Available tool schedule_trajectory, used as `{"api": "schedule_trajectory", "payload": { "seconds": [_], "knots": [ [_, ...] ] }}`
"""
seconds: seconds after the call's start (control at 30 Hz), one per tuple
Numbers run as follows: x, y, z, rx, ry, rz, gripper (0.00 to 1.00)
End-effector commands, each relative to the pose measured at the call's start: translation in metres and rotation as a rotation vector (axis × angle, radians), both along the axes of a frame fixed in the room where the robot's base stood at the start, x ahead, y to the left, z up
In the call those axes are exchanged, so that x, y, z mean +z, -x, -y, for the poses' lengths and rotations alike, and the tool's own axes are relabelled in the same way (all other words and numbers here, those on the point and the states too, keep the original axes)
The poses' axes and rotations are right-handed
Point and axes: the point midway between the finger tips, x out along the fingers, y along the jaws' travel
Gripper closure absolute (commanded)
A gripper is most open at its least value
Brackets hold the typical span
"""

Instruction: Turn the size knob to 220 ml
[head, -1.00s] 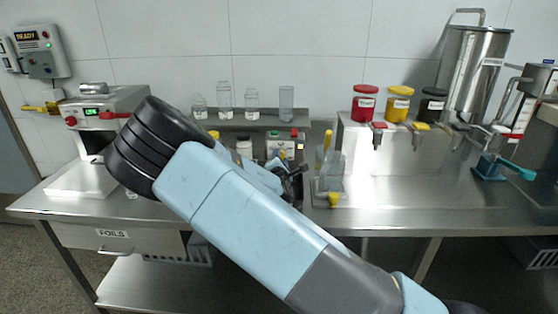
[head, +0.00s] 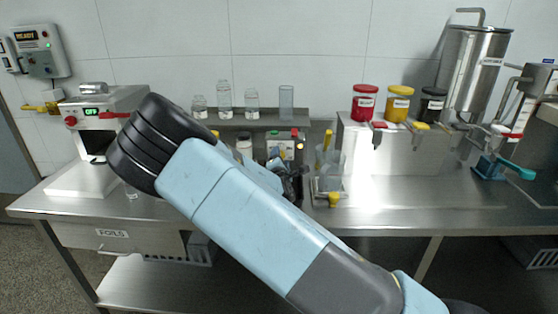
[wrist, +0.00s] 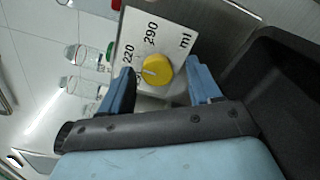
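The size knob (wrist: 157,69) is a yellow disc with a pale pointer line, on a white dial plate (wrist: 168,35) marked 220, 290 and ml. In the wrist view the pointer line points to the picture's left, near the 220 side; I cannot tell if it is exactly on the mark. My gripper (wrist: 163,84) is open, with its two blue fingers apart on either side of the knob and visible gaps between.
Clear bottles (head: 224,98) stand on a shelf behind. A clear cup (head: 330,165) with yellow parts is right of my gripper. Red, yellow and black jars (head: 400,104) stand on a steel ledge. A coffee-machine-like device (head: 107,118) is at left. The right countertop is mostly clear.

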Motion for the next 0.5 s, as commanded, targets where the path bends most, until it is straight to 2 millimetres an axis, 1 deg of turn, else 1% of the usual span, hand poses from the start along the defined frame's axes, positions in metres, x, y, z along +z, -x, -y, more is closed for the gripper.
{"api": "schedule_trajectory", "payload": {
  "seconds": [0.27,0.37,0.5],
  "knots": [
    [0.003,0.000,-0.001,0.001,-0.001,0.003,0.37],
    [0.010,0.000,-0.001,0.002,-0.002,0.004,0.37],
    [0.031,-0.001,-0.001,0.002,-0.004,0.002,0.37]
  ]
}}
